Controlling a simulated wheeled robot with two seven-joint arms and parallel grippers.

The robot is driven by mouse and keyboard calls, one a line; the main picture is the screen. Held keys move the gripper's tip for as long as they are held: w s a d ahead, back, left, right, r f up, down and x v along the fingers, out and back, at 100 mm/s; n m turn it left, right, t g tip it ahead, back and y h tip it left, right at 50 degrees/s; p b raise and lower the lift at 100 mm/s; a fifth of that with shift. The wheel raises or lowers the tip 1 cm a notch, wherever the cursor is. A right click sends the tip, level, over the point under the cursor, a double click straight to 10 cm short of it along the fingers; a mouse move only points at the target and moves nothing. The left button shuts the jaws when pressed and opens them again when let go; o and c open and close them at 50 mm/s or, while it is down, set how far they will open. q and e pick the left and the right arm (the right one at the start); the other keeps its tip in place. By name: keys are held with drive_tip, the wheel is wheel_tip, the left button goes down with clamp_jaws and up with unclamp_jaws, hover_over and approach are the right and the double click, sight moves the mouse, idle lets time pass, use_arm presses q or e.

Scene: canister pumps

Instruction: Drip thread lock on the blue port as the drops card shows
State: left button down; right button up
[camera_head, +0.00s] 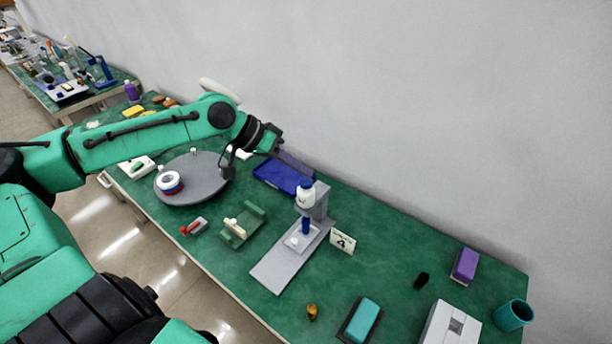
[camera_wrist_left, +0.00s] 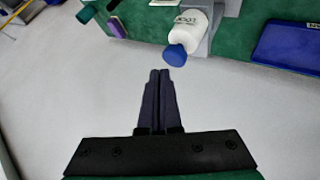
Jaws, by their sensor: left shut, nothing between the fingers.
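A white bottle with a blue cap (camera_head: 306,195) sits high in a grey stand (camera_head: 283,266). It also shows in the wrist view (camera_wrist_left: 188,25), where its blue cap (camera_wrist_left: 174,54) is beyond my fingertips. A blue port (camera_head: 306,226) stands on a whitish block below the bottle. The drops card (camera_head: 342,242) shows a large 4 and stands right of the stand; its small print is unreadable. My left gripper (camera_head: 279,146) is shut and empty, up and left of the bottle, apart from it. It also shows shut in the left wrist view (camera_wrist_left: 160,74). My right gripper is not in view.
A blue tray (camera_head: 280,177) lies behind the stand. Left are a green cradle (camera_head: 241,228), a red-handled item (camera_head: 194,226) and a grey turntable (camera_head: 207,190) with a tape roll. Right are a teal block (camera_head: 364,318), a purple block (camera_head: 466,265) and a teal cup (camera_head: 514,315).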

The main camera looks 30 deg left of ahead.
sight(301, 181)
use_arm(q)
wheel_tip(301, 181, up, 5)
drive_tip(key=p, duration=0.4)
drive_tip(key=shift+r+p, duration=0.2)
drive_tip(key=shift+p, duration=0.1)
drive_tip(key=shift+f, duration=0.15)
idle(2.1)
